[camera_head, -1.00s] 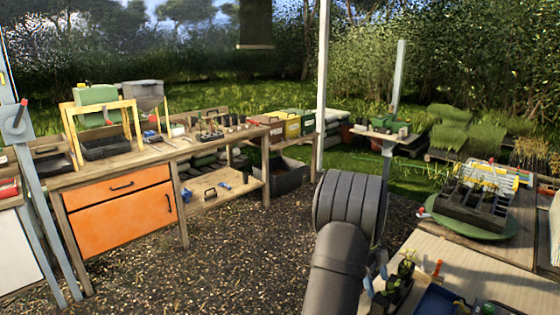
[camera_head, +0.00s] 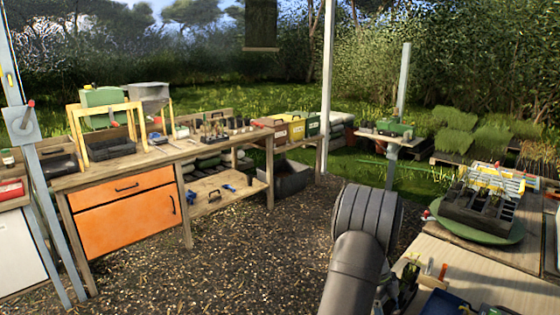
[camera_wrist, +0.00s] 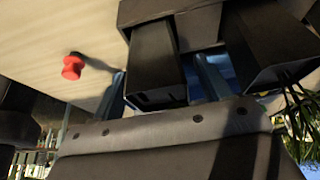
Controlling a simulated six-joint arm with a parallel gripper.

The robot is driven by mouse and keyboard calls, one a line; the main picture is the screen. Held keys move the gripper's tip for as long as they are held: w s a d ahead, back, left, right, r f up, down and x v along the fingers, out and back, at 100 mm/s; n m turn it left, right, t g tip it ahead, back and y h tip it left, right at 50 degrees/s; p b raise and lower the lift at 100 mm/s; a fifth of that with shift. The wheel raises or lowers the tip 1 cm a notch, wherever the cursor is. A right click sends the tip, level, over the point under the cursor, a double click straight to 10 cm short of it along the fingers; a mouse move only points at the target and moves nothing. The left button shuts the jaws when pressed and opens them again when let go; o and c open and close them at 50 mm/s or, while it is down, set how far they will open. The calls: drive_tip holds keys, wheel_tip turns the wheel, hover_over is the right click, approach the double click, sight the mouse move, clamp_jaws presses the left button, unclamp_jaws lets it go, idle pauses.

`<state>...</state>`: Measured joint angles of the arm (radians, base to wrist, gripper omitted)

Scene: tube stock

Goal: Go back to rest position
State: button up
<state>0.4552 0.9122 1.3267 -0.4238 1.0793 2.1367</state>
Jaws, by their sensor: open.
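My gripper (camera_wrist: 165,88) is open in the wrist view, its two blue-grey fingers apart. A black square pot (camera_wrist: 157,62) shows between the fingers, with a second black pot (camera_wrist: 262,50) to the right. I cannot tell whether the fingers touch the pot or how far below them it is. In the head view my dark grey arm covers most of the gripper, low at the right beside the wooden table (camera_head: 455,262).
A black cell tray (camera_head: 468,217) sits on a green round turntable (camera_head: 500,238) at the right. A red-topped piece (camera_wrist: 73,67) and a blue tray (camera_head: 447,303) are close to the gripper. A workbench with orange drawers (camera_head: 125,215) stands left; gravel between is clear.

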drive_tip(key=v, duration=1.7)
drive_tip(key=x, duration=1.6)
drive_tip(key=shift+s+f, duration=0.1)
drive_tip(key=shift+f, duration=0.1)
drive_tip(key=shift+d, duration=0.2)
wheel_tip(320, 180, up, 7)
drive_tip(key=shift+r, duration=0.15)
wheel_tip(320, 180, down, 8)
drive_tip(key=shift+r, duration=0.15)
drive_tip(key=v, duration=1.4)
